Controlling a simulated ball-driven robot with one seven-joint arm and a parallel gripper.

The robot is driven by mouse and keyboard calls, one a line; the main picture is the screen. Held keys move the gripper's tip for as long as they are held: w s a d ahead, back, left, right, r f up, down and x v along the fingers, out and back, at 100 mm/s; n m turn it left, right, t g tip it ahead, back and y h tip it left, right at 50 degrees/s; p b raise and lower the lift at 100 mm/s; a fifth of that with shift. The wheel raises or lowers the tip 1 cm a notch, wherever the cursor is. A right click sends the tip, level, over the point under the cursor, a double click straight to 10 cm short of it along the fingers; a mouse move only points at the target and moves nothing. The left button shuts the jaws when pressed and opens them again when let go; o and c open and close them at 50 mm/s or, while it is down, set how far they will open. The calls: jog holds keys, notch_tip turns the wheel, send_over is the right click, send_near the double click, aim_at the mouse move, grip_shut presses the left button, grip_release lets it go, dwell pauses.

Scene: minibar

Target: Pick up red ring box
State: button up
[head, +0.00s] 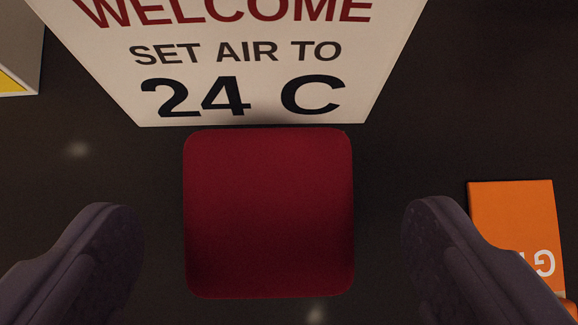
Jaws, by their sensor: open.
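The red ring box (269,213) is a dark red square with rounded corners, seen from above in the middle of the head view. My gripper (270,222) is open, with one dark finger left of the box and the other right of it. A gap of dark surface shows between each finger and the box. The box's sides and its height cannot be made out from this angle.
A white sign (240,60) reading "WELCOME SET AIR TO 24 C" stands right behind the box. An orange item (515,225) lies beside the right finger. A white and yellow object (18,45) is at the upper left. The dark surface (90,160) left of the box is bare.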

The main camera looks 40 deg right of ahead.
aim_at(268, 225)
jog(key=b+x, duration=0.1)
jog(key=x, duration=0.2)
jog(key=shift+w+f+b, duration=0.2)
jog(key=shift+f+b, duration=0.15)
jog(key=shift+r, duration=0.15)
jog(key=c, duration=1.1)
jog(key=shift+o, duration=0.2)
